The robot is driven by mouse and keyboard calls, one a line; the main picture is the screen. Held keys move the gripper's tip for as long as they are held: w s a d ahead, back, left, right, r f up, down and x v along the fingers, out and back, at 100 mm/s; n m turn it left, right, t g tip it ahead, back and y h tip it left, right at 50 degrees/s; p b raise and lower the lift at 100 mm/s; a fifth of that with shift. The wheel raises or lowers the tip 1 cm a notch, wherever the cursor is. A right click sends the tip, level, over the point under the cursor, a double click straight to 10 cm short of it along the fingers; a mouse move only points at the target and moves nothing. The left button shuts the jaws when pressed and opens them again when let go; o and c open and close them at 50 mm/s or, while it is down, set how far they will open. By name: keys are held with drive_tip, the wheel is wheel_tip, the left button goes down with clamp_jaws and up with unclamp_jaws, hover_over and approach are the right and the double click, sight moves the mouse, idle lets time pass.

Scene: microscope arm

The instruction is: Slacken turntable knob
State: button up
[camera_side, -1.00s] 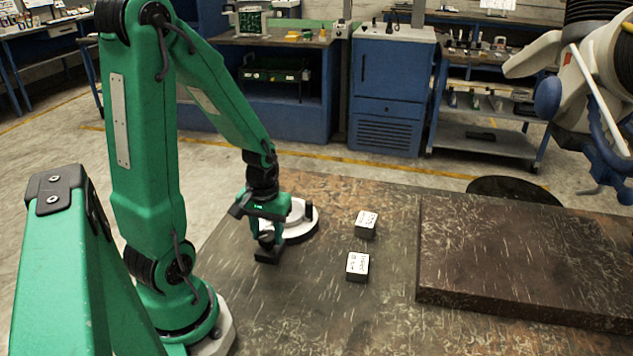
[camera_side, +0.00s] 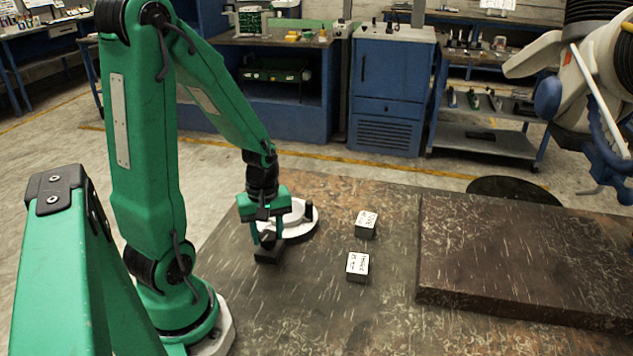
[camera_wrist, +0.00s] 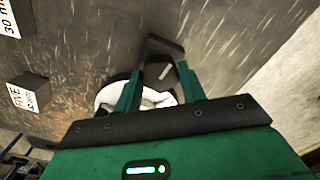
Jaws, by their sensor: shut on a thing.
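The turntable (camera_side: 297,226) has a white top on a dark round base, with a small black upright peg near its right rim. A dark block (camera_side: 268,256) sits at its front left edge, with the dark knob (camera_side: 268,241) on top. My gripper (camera_side: 267,237) points down and is shut on the knob, its green fingers on either side. In the wrist view, my gripper (camera_wrist: 160,72) shows both fingers with the dark block (camera_wrist: 164,48) beyond them. The white turntable top (camera_wrist: 150,97) shows between and behind the fingers. The fingers hide much of the knob.
Two small dark blocks with white labelled tops (camera_side: 366,223) (camera_side: 358,266) stand right of the turntable. A large raised dark slab (camera_side: 520,255) fills the table's right side. Another pale robot arm (camera_side: 575,75) hangs at upper right. The tabletop's front middle is clear.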

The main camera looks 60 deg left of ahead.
sight(271, 237)
idle(0.3)
drive_tip(key=o, duration=1)
drive_tip(key=shift+r, duration=0.2)
drive_tip(key=shift+r, duration=3.75)
drive_tip(key=shift+w+d+r+m, duration=0.2)
drive_tip(key=shift+d+r+m, duration=0.2)
drive_tip(key=shift+r+m, duration=0.1)
drive_tip(key=d+r+m+t, duration=0.2)
drive_tip(key=d+r+m, duration=0.1)
drive_tip(key=d+m, duration=0.1)
drive_tip(key=d+r+m+t, duration=0.1)
drive_tip(key=d+r+m, duration=0.3)
drive_tip(key=m, duration=0.2)
drive_tip(key=d+r+m+t, duration=0.2)
drive_tip(key=d+r+m, duration=0.2)
drive_tip(key=m, duration=0.1)
drive_tip(key=shift+s+t, duration=0.3)
